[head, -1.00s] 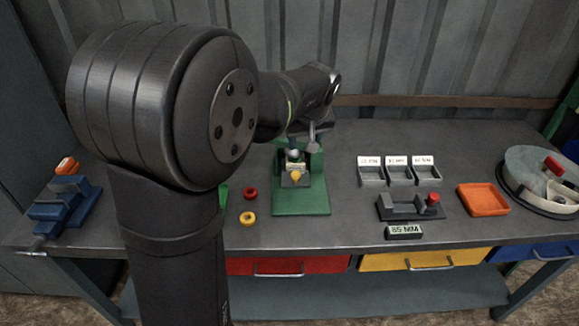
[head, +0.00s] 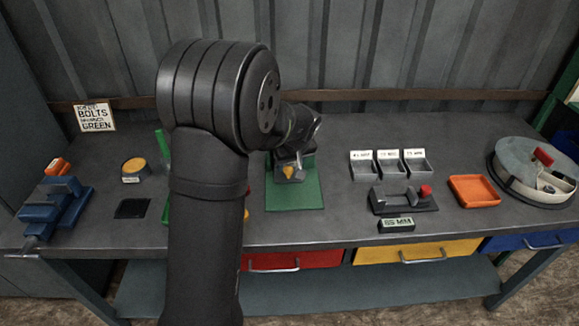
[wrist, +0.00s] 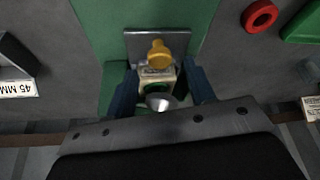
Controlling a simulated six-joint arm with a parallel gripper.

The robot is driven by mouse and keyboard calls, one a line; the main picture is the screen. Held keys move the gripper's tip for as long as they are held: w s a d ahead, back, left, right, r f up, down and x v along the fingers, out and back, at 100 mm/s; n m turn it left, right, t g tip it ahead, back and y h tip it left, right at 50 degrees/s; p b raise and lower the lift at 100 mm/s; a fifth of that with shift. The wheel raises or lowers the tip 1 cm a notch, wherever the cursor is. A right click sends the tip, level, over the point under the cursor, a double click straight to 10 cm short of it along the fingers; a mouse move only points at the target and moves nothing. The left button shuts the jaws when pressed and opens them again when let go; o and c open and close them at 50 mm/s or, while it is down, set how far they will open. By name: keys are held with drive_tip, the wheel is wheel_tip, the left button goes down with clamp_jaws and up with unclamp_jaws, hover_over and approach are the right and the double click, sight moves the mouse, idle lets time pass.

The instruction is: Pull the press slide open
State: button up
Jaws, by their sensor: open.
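The press stands on a green base plate (head: 295,197) at the middle of the bench. Its grey slide (wrist: 136,47) carries a yellow knob (wrist: 158,52), which also shows in the head view (head: 289,172). A cream block (wrist: 156,74) with a green face sits just behind the knob. My gripper (wrist: 162,80) is open over the press, with one dark blue finger on each side of the cream block. A silver round part (wrist: 160,102) shows between the fingers. I cannot tell whether the fingers touch anything. My arm hides the upper press in the head view.
To the right are three labelled trays (head: 389,165), a dark fixture with a red knob (head: 404,200), an orange tray (head: 474,190) and a round turntable (head: 530,172). A blue vise (head: 58,205) is at far left. A red ring (wrist: 260,16) lies beside the press.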

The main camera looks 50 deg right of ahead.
drive_tip(key=shift+x, duration=1.35)
drive_tip(key=shift+c, duration=0.3)
clamp_jaws()
drive_tip(key=s+a, duration=0.8)
drive_tip(key=shift+s+a+r, duration=0.1)
drive_tip(key=shift+s+a, duration=0.2)
drive_tip(key=shift+o, duration=0.3)
unclamp_jaws()
